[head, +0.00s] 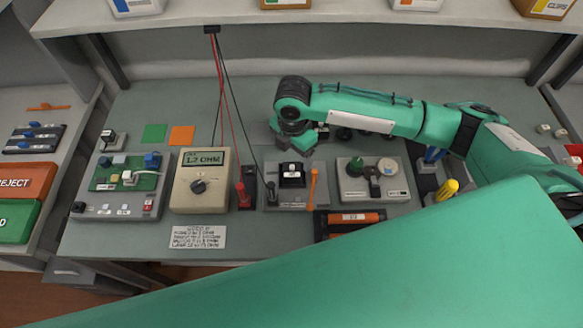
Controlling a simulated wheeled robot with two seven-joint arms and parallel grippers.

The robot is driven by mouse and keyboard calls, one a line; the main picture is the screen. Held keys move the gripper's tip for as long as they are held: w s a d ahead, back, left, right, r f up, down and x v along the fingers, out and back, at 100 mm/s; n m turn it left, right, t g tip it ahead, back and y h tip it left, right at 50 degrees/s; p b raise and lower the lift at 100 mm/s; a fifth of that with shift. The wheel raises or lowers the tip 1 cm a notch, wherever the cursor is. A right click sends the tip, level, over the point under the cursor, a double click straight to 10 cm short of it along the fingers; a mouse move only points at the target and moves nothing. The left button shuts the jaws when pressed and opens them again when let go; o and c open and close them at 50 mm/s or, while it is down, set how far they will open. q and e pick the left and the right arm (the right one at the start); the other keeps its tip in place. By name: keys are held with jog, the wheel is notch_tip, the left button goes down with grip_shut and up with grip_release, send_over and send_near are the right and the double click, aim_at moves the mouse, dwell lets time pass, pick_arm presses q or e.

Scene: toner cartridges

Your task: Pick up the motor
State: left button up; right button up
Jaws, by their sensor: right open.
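My right gripper (293,140) is above the bench, pointing down, with its arm coming in from the right. It is open and no object shows between its fingers. Just below it in the picture, a black block with a white label (292,172) sits on a grey fixture (285,205). I cannot tell for certain which item is the motor. A grey test base with a round green part and dark knobs (360,190) stands to the right of that fixture. Dark round parts (345,133) are partly hidden behind my right arm. My left gripper is not in view.
A beige meter reading 1.2 OHM (200,185) stands left of the fixture, its red and black leads hanging from above. A circuit-board fixture (117,207) is further left. A black tray with an orange bar (350,221) lies in front. A large green part of mine covers the lower front.

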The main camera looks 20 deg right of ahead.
aim_at(292, 166)
notch_tip(292, 166, down, 3)
jog(key=shift+r, duration=0.2)
jog(key=shift+w+f, duration=0.15)
jog(key=shift+f, duration=0.15)
notch_tip(292, 166, down, 2)
jog(key=shift+f+p, duration=0.2)
jog(key=shift+p, duration=0.95)
notch_tip(292, 166, down, 2)
jog(key=shift+w+f, duration=0.1)
jog(key=shift+f+p, duration=0.3)
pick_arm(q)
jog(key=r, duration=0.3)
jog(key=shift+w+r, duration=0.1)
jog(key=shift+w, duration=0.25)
pick_arm(e)
jog(key=c, duration=0.9)
